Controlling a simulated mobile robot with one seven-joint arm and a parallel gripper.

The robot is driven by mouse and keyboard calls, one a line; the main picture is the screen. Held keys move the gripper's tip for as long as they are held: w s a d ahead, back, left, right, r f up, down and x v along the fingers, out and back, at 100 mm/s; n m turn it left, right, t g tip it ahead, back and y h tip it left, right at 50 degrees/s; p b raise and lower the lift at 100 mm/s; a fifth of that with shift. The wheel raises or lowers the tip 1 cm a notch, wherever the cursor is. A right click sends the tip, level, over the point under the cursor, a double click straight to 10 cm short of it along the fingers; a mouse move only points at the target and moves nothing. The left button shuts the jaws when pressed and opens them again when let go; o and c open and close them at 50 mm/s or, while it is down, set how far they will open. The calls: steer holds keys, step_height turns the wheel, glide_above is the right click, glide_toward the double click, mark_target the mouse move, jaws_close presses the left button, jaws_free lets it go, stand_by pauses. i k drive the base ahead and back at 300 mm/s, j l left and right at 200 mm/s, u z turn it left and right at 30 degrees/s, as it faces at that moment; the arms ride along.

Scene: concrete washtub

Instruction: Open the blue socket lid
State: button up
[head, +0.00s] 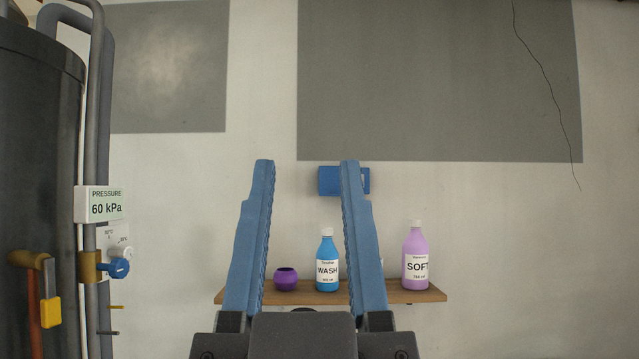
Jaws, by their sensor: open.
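The blue socket lid (329,181) is on the wall above the shelf, in the middle of the head view. It shows as a small blue box, and its front looks closed. My gripper (306,165) has two long blue fingers, spread wide apart with nothing between them. The right finger crosses in front of the lid and hides part of it. The lid's left part shows between the fingers, and a small piece shows right of the right finger. The gripper looks nearer to me than the wall; I cannot tell the exact distance.
A wooden shelf (425,295) below the lid holds a purple round pot (286,279), a blue WASH bottle (327,250) and a lilac SOFT bottle (415,250). A dark tank (38,180) with pipes, valves and a pressure sign (100,204) stands at left. The wall around the lid is clear.

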mark_target(329, 177)
steer(key=i+l+u, duration=0.35)
steer(key=i, duration=0.2)
steer(key=i+l+u, duration=0.35)
steer(key=i, duration=0.2)
steer(key=i+l+u, duration=0.35)
steer(key=i+l, duration=0.4)
steer(key=i, duration=0.1)
